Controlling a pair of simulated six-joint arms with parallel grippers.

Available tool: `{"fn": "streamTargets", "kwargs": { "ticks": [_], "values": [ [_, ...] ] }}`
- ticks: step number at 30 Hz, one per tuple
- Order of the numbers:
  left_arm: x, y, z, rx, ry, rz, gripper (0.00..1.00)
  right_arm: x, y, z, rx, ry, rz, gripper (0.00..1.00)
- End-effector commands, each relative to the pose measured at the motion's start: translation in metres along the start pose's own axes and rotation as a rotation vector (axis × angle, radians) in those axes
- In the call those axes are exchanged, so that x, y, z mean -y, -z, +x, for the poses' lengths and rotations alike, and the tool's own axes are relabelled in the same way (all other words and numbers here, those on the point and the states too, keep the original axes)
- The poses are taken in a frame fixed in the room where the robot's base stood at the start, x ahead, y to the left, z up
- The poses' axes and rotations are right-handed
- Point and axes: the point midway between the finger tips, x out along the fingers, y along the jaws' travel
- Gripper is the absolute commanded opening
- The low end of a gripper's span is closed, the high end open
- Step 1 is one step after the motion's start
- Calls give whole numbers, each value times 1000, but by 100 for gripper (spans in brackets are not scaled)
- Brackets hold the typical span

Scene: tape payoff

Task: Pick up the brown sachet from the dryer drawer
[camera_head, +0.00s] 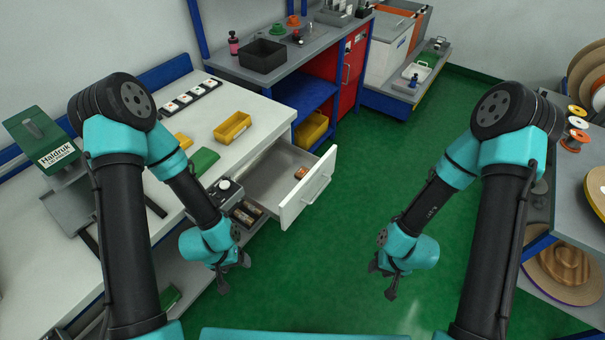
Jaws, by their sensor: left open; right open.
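A white-fronted drawer (307,190) stands pulled out from the white bench. A small brown-orange packet (301,172) lies inside it, near the front panel; it looks like the brown sachet, but is too small to read. My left gripper (235,277) is open and empty, in front of the bench, to the lower left of the drawer and apart from it. My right gripper (382,281) is open and empty over the green floor, to the lower right of the drawer.
A dark tray (247,213) with brown cylindrical items sits left of the drawer, beside a grey box with a white knob (225,185). A yellow bin (232,127) and a green block (203,161) are on the bench. Spool shelves (560,190) stand at right. The floor between is clear.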

Motion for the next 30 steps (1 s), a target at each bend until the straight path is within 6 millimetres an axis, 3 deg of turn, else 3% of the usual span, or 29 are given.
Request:
{"fn": "streamTargets", "kwargs": {
  "ticks": [6,17,23,30],
  "values": [
    [0,0,0,0,0,0,93,0,0,0,0,0,0,43],
    [-2,-1,-1,10,2,37,94,0,0,0,0,0,0,43],
    [-11,-6,-4,62,3,239,94,0,0,0,0,0,0,43],
    [-28,-19,-11,162,-27,608,94,0,0,0,0,0,0,43]
  ]
}}
